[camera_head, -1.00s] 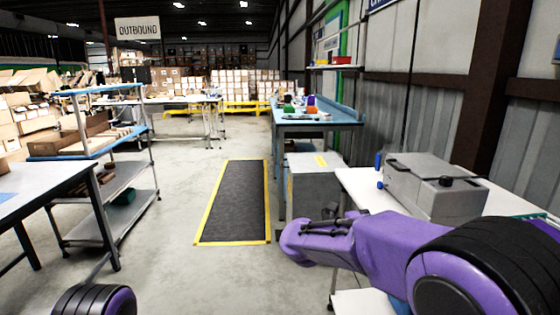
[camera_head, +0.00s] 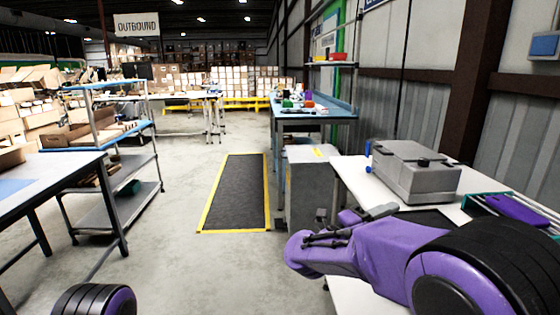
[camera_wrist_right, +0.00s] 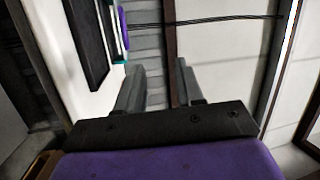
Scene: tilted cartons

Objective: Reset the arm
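My right arm (camera_head: 375,260) is purple and reaches in from the lower right, bent beside the white table (camera_head: 350,180). My right gripper (camera_head: 382,211) shows small and partly hidden behind the arm, near that table's left part. In the right wrist view its two grey fingers (camera_wrist_right: 160,88) stand apart with nothing between them, so it is open and empty. My left gripper is out of view; only a dark rounded part of my left side shows at the lower left.
A grey machine (camera_head: 415,170) and a purple item (camera_head: 515,209) are on the white table, close to my right arm. A grey cabinet (camera_head: 308,190) stands beyond. A shelf cart (camera_head: 115,165) and blue-grey table (camera_head: 50,180) are left. The floor around the black mat (camera_head: 235,190) is clear.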

